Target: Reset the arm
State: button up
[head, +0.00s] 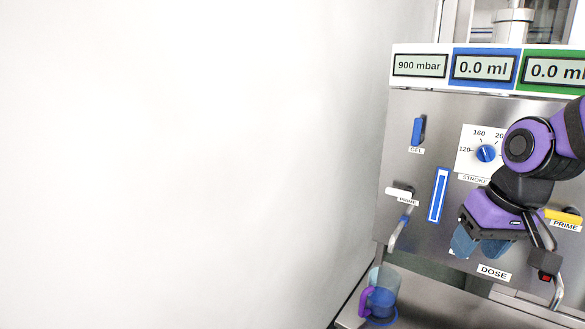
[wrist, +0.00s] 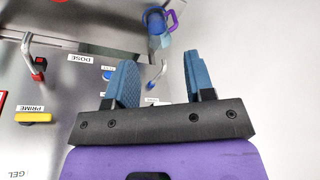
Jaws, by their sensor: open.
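My gripper (head: 478,243) is in front of the lower middle of the steel machine panel (head: 410,165), at the right of the head view. Its purple body hangs below my arm, with blue fingers pointing down. In the wrist view my gripper (wrist: 156,80) shows two blue fingers set apart with nothing between them. It is open and empty. Part of the panel, including the area left of the DOSE label (head: 494,271), is hidden behind my gripper.
A clear cup (head: 384,285) with blue contents and a purple handle stands under the left spout (head: 398,233). A second spout (head: 557,285) hangs at right. A stroke dial (head: 485,153) and blue lever (head: 418,130) are on the panel. The left side is blank white wall.

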jog(key=s+r+t+h, duration=0.1)
jog(key=s+r+t, duration=0.1)
jog(key=s+r, duration=0.6)
jog(key=shift+s+d+t, duration=0.3)
jog(key=shift+s, duration=0.6)
